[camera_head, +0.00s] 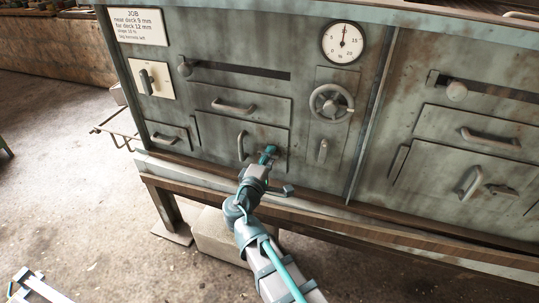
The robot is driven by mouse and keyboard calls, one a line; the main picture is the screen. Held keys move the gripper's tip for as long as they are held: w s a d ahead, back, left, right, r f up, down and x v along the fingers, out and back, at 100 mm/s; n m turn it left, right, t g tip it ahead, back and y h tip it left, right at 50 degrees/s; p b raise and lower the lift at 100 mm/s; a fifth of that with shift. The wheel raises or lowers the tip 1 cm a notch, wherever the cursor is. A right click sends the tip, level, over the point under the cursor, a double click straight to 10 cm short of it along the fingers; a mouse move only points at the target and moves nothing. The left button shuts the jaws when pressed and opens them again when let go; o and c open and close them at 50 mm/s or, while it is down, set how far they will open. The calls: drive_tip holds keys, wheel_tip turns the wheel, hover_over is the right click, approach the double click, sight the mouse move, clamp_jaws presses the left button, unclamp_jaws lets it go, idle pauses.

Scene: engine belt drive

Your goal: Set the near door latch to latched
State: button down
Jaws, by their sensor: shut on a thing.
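The near door (218,131) is the lower grey-green panel in the left section of the machine. Its upright bar handle (241,146) stands left of my gripper. My gripper (268,153) is at the right side of this door and is shut on the near door latch. The gripper hides most of the latch, so its angle cannot be told. The door looks closed against the machine front. In the right section, a similar door (430,178) has a bar handle (469,183) and its own small latch (501,191).
Right of the near door are a handwheel (331,103) and a small lever (323,151). A drawer handle (233,107) sticks out above the door. A ledge (330,218) runs below the machine front, under my arm. A wire rack (118,131) juts out at left. Open floor lies at lower left.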

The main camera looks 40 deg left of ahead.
idle(0.3)
drive_tip(key=c, duration=1.1)
unclamp_jaws()
drive_tip(key=v, duration=1.2)
